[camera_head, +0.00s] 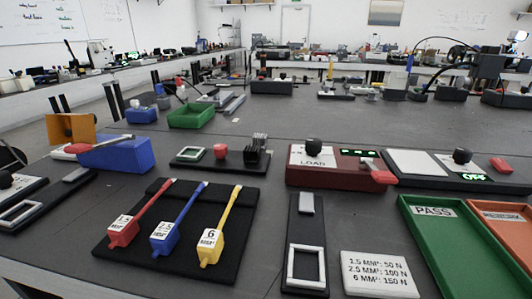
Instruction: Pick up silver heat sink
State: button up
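A small grey finned block (260,140), which may be the silver heat sink, shows at the back right of a black board (222,166) on the near table. Black upright finned pieces (252,156) stand in front of it and hide its lower part. It is too small to tell its metal finish. No other clear silver heat sink shows. My gripper is not in view.
The black board also bears a red knob (220,151). Left is a blue block (116,154); right is a red LOAD box (335,166). In front lies a black mat (180,190) with three coloured tagged tools. Green PASS tray (447,262) stands at right.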

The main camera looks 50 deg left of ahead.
aim_at(257, 140)
jog(key=z, duration=0.25)
jog(key=k, duration=0.3)
jog(key=u, duration=2.25)
